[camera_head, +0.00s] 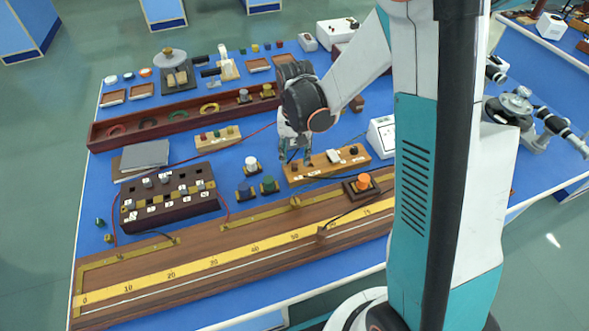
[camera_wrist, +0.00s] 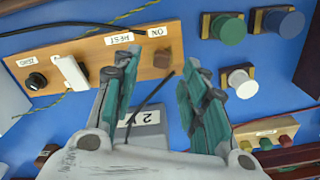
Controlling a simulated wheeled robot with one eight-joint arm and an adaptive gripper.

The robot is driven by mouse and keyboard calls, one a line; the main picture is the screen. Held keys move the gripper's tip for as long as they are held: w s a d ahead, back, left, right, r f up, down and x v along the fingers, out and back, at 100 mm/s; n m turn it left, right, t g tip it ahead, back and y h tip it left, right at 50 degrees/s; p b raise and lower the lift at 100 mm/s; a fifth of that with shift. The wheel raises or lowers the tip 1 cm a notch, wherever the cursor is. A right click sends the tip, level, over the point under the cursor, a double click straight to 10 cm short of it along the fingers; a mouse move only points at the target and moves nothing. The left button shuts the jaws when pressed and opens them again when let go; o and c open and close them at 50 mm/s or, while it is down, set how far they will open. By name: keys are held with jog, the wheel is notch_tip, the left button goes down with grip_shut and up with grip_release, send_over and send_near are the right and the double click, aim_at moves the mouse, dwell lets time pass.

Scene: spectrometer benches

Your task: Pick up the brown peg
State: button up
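In the wrist view, a wooden board carries a dark brown peg (camera_wrist: 162,58) near its end and another brown peg or knob (camera_wrist: 108,75) further along. I cannot tell from the label which one the task means. My gripper (camera_wrist: 160,66) is open and empty; its teal fingers reach toward the board's end, with the end peg showing between the tips. In the head view, my gripper (camera_head: 295,154) hangs over the left end of the same board (camera_head: 330,169). The gap between fingertips and peg is unclear.
The board also has a white switch (camera_wrist: 72,72) and a black knob (camera_wrist: 36,81). A grey box (camera_wrist: 143,126) lies below the fingers in the wrist view. Green (camera_head: 268,184) and white (camera_head: 251,163) round knobs stand left of the board. A long ruler bench (camera_head: 200,267) runs in front.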

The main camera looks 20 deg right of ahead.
aim_at(295, 164)
notch_tip(295, 164, down, 4)
jog(key=shift+w+r+b, duration=0.1)
jog(key=shift+w+b, duration=0.05)
jog(key=shift+b, duration=0.55)
jog(key=shift+c, duration=0.6)
grip_shut()
jog(key=shift+r, duration=0.15)
